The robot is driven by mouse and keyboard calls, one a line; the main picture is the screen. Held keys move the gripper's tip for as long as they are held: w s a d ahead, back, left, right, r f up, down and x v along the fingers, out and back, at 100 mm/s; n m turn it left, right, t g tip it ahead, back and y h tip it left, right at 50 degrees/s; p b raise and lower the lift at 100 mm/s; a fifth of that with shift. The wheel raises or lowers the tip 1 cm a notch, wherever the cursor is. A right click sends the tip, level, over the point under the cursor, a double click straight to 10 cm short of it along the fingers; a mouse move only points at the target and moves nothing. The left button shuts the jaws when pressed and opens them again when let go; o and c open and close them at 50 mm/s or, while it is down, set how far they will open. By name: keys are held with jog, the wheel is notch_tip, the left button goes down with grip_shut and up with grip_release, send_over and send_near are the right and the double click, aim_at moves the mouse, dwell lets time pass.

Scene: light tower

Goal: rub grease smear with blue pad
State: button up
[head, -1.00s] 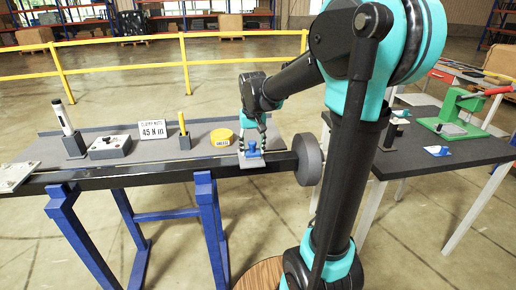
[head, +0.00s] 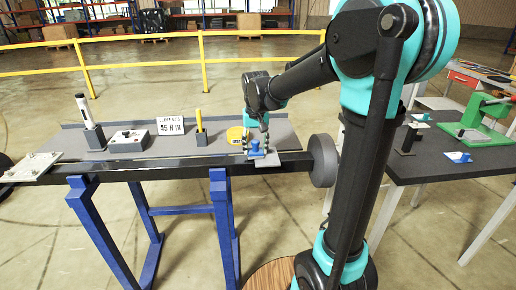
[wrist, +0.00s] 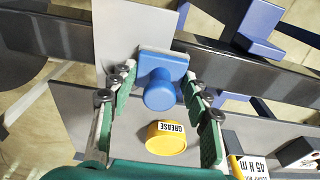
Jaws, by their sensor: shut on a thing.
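My gripper (head: 256,143) is shut on the blue pad, with a finger on either side of it. The pad (wrist: 160,84) has a flat blue block and a round knob facing the wrist camera. It also shows in the head view (head: 256,150), low over or on a pale grey plate (head: 271,160) at the bench's front edge; I cannot tell whether it touches. The plate also shows in the wrist view (wrist: 122,35), extending past the pad. I see no grease smear; the pad and fingers hide part of the plate.
A yellow grease tin (wrist: 166,139) stands close behind the pad. A yellow stick in a block (head: 200,130), a sign (head: 170,126), a grey box (head: 128,140) and a white marker-like tool (head: 86,112) stand further left. A dark wheel (head: 323,161) is at the bench's right end.

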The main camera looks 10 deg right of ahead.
aim_at(275, 152)
jog(key=shift+w, duration=0.7)
jog(key=shift+d+r, duration=0.15)
jog(key=shift+d, duration=1.8)
jog(key=shift+d+f, duration=0.2)
jog(key=shift+d, duration=1.75)
jog(key=shift+r, duration=3.05)
notch_tip(275, 152, up, 3)
